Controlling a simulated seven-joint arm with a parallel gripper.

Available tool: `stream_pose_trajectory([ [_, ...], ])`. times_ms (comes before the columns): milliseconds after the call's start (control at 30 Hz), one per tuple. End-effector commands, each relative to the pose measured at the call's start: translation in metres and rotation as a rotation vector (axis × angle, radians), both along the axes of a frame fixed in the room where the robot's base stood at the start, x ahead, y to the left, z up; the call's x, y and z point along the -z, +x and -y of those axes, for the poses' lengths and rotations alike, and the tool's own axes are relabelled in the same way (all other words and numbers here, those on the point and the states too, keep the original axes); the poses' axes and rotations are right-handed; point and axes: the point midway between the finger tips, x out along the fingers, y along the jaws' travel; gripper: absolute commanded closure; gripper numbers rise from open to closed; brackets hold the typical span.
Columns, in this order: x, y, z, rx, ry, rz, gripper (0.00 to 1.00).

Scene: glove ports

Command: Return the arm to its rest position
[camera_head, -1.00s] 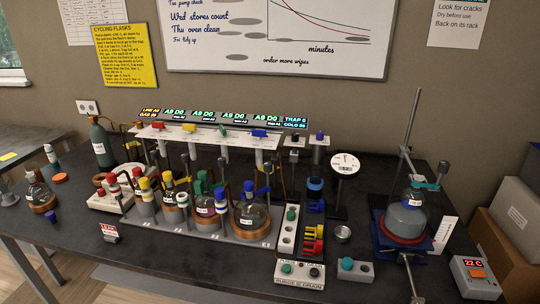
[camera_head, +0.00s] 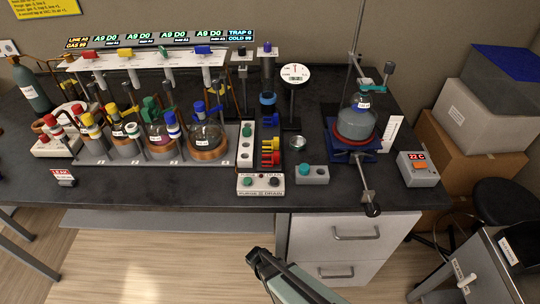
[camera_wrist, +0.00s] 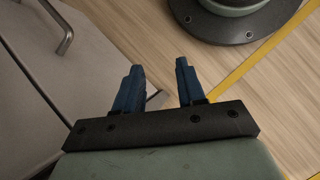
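My gripper (camera_wrist: 160,66) shows in the wrist view with its two blue fingers apart and nothing between them. It points over the wood floor (camera_wrist: 165,40), beside a pale cabinet front (camera_wrist: 35,90) with a metal handle. It touches nothing that I can see. In the head view a grey-green part of my arm (camera_head: 298,287) with a dark end shows at the bottom, in front of the bench. Whether that dark end is the gripper, I cannot tell; no fingers can be made out there.
The black bench (camera_head: 200,187) carries several flasks, a valve rack and a round flask (camera_head: 356,122) on a stand. White drawers (camera_head: 352,235) are below its right part. A stool (camera_head: 505,200) and a grey cart (camera_head: 490,265) stand at right. The floor left of my arm is clear.

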Motion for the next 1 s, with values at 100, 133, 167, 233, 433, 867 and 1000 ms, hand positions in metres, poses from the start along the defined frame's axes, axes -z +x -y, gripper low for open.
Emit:
stream_pose_trajectory([
  [100,-0.002,-0.015,0.027,0.127,0.014,-0.012,0.61],
  [133,-0.002,-0.019,0.033,0.158,0.018,-0.015,0.61],
  [167,-0.003,-0.022,0.038,0.189,0.022,-0.017,0.61],
  [233,-0.004,-0.031,0.05,0.261,0.031,-0.023,0.61],
  [433,-0.007,-0.056,0.077,0.455,0.053,-0.038,0.61],
  [867,-0.018,-0.108,0.114,0.855,0.091,-0.067,0.61],
  [1000,-0.02,-0.115,0.117,0.92,0.099,-0.07,0.61],
])
